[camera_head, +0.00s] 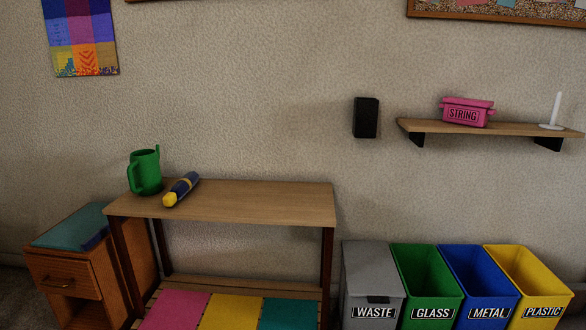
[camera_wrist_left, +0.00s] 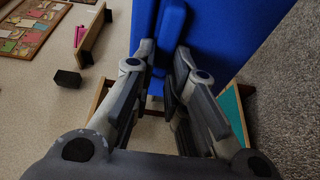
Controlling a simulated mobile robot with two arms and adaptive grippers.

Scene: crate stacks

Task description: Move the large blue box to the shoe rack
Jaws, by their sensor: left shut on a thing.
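My left gripper (camera_wrist_left: 166,58) shows in the left wrist view, with its two fingers closed on a narrow edge of a large blue box (camera_wrist_left: 232,40). Neither the box nor my grippers show in the head view. A wooden rack (camera_head: 250,204) with a flat top and a slatted lower shelf stands against the wall in the head view. It looks like the shoe rack. My right gripper is in neither view.
A green watering can (camera_head: 146,172) and a blue-yellow cylinder (camera_head: 181,189) occupy the rack top's left end; its right side is clear. Pink, yellow and teal mats (camera_head: 287,313) cover part below. A drawer cabinet (camera_head: 62,272) stands left, several bins (camera_head: 372,285) right.

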